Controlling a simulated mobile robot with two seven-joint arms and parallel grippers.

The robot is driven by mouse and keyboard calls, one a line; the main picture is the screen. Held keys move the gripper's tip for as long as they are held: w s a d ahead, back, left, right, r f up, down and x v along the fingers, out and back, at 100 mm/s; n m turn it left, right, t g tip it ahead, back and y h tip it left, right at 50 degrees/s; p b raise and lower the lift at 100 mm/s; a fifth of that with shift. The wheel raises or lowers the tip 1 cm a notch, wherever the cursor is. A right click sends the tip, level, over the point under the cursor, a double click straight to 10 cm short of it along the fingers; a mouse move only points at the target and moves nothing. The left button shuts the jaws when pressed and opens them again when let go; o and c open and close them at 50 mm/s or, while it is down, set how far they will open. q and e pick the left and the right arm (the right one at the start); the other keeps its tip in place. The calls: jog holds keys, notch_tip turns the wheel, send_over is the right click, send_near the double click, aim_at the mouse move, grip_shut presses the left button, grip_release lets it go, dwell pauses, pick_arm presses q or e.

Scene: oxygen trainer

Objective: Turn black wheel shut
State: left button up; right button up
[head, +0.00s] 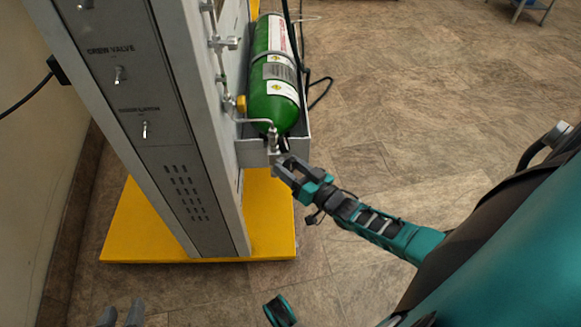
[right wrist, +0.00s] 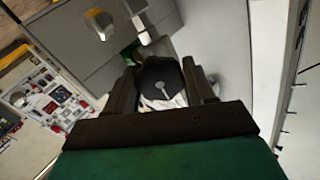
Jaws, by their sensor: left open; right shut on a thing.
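The black wheel (right wrist: 158,82) shows in the right wrist view, a dark round knob with a pale mark on its face. It sits between the two fingers of my right gripper (right wrist: 160,76), which is shut on it. In the head view, my right gripper (head: 277,166) is at the valve end of a green cylinder (head: 271,90); the wheel itself is largely hidden there. My left gripper (head: 121,313) is at the bottom left of the head view, open and empty, away from the cylinder.
A grey panel cabinet (head: 150,110) with toggle switches stands on a yellow base (head: 145,232), left of the cylinder. A grey bracket (head: 252,152) surrounds the cylinder's lower end. Metal piping (head: 222,75) runs along the cabinet's side. The tiled floor (head: 400,120) to the right is largely clear.

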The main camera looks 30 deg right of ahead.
jog(key=shift+d+f, duration=0.1)
jog(key=o, duration=1)
pick_arm(q)
jog(key=r+p, duration=0.1)
jog(key=p, duration=0.1)
jog(key=shift+s+a+r+p, duration=0.2)
jog(key=shift+a+r+p, duration=0.1)
jog(key=shift+r+p, duration=0.1)
pick_arm(e)
jog(key=s, duration=0.4)
jog(key=s+d, duration=0.1)
jog(key=s, duration=0.3)
jog(key=s+d, duration=0.1)
jog(key=s, duration=0.3)
jog(key=shift+s+d, duration=0.1)
jog(key=shift+s, duration=0.25)
